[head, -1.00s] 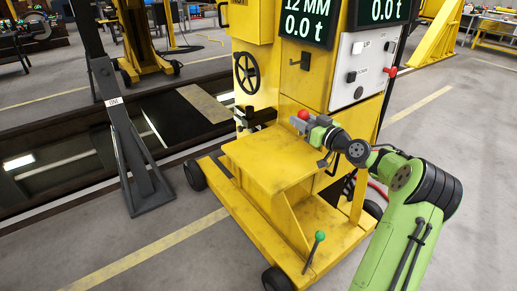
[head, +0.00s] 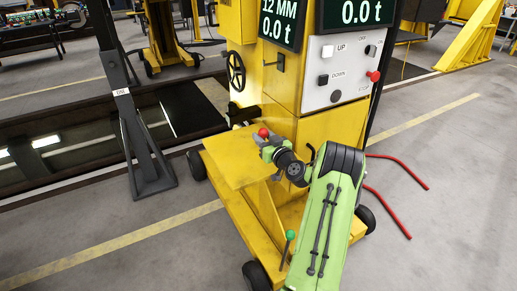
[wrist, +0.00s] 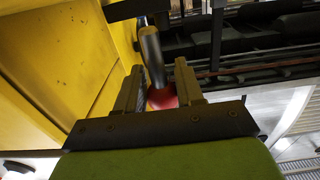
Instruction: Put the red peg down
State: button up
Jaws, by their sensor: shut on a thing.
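The red peg shows as a red ball head (head: 263,132) at my gripper in the head view. In the wrist view its red end (wrist: 162,98) sits between the jaws, and a grey metal shaft (wrist: 151,55) extends away from it. My gripper (head: 267,143) is shut on the peg. In the head view it appears over the back right part of the yellow jack's flat top plate (head: 225,165). I cannot tell how far above the plate the peg is. The wrist view also shows my gripper (wrist: 158,78) and its two dark jaws.
The yellow jack has a handwheel (head: 236,70) and a control panel (head: 340,72) behind the plate. A green-knobbed lever (head: 289,243) stands at its front. A dark grey stand (head: 142,140) is left, beside the pit (head: 75,150). A red hose (head: 395,210) lies on the floor at right.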

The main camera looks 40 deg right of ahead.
jog(key=shift+f+b, duration=0.65)
jog(key=shift+f, duration=1.15)
jog(key=o, duration=1.1)
